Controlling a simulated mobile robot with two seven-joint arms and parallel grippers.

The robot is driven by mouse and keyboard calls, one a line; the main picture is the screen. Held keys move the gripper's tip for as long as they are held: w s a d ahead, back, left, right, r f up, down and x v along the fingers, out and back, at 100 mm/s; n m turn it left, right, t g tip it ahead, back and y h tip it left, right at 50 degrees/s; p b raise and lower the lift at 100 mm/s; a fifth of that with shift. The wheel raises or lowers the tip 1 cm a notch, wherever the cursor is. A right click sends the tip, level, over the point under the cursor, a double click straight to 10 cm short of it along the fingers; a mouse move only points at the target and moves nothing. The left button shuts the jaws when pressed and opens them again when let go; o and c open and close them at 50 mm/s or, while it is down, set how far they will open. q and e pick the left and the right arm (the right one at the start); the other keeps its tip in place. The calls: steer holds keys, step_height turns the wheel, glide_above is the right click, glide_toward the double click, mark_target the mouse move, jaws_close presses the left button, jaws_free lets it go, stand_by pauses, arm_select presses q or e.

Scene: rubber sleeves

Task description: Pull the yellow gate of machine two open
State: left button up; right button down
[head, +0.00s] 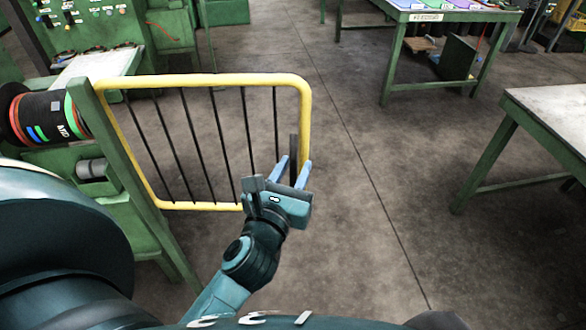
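The yellow gate (205,80) is a rounded yellow tube frame with dark vertical bars. Its left side is beside a slanting green post (118,150), and its right side stands over open floor. A short grey upright handle (293,146) shows just inside the gate's right side. My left gripper (294,161) is at the gate's lower right corner. Its two blue fingers are spread, one on each side of the handle, with gaps visible. Contact with it cannot be told. The gripper hides part of the gate's lower right corner. My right gripper is not in view.
Green machine parts with a dark, red-ringed reel (45,117) stand at the left. A green-legged table (545,110) stands at the right, and another (450,12) at the back. The concrete floor (370,200) right of the gate is clear.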

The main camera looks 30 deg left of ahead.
arm_select(q)
steer(key=shift+r, duration=0.1)
step_height(320, 180, up, 10)
steer(key=p, duration=0.3)
stand_by(0.4)
